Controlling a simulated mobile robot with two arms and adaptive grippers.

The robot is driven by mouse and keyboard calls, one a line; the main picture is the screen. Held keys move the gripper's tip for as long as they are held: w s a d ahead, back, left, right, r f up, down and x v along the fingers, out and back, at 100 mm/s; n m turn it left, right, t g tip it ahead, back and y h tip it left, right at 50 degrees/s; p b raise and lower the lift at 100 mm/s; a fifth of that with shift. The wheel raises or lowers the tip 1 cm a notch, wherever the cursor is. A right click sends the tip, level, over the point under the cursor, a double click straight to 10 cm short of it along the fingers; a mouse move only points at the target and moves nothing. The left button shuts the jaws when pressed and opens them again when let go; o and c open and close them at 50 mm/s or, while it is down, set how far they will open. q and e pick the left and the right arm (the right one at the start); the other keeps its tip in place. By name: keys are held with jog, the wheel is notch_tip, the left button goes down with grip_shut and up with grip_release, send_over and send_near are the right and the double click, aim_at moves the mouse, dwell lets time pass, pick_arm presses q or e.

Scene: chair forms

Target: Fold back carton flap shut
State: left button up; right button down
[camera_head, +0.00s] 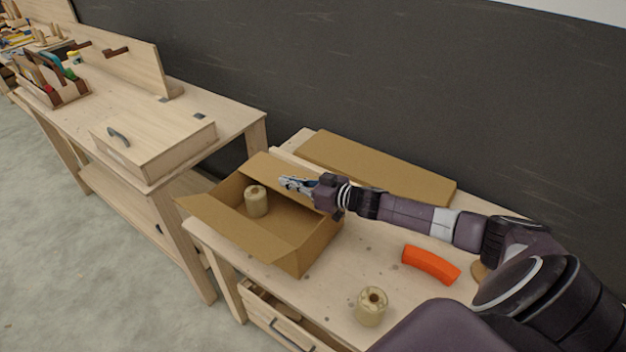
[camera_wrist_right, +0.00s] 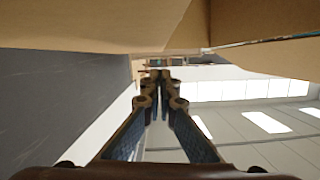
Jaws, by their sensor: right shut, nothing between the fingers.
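The open brown carton (camera_head: 318,246) stands on the right-hand workbench, with a tan roll (camera_head: 256,201) inside it. A long front flap (camera_head: 235,228) spreads outward toward the front left. The back flap (camera_head: 266,166) stands up at the far side, partly hidden by my right gripper. My right gripper (camera_head: 284,183) is shut and empty, over the back part of the carton, close to the back flap. Whether it touches the flap cannot be told. In the right wrist view the fingertips (camera_wrist_right: 158,76) are together, with brown cardboard (camera_wrist_right: 110,22) close by. My left gripper is not in view.
A flat brown box (camera_head: 380,168) lies along the wall behind the carton. An orange curved piece (camera_head: 431,264) and another tan roll (camera_head: 371,306) lie on the right-hand workbench (camera_head: 335,300). A wooden case (camera_head: 152,140) sits on the left-hand bench.

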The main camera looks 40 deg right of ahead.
jog(key=shift+s+r, duration=0.15)
jog(key=shift+r, duration=0.65)
jog(key=shift+s+d+f+b, duration=0.15)
jog(key=shift+s+b, duration=0.05)
jog(key=shift+s, duration=0.2)
jog(key=shift+s+d+f+b, duration=0.15)
jog(key=shift+s+b, duration=0.05)
jog(key=shift+s, duration=0.15)
jog(key=b+v, duration=0.1)
jog(key=v, duration=0.4)
jog(key=shift+s+r, duration=0.2)
jog(key=shift+s, duration=0.15)
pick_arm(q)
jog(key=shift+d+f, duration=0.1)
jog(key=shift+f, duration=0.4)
pick_arm(e)
jog(key=shift+v, duration=1.25)
jog(key=shift+r, duration=0.15)
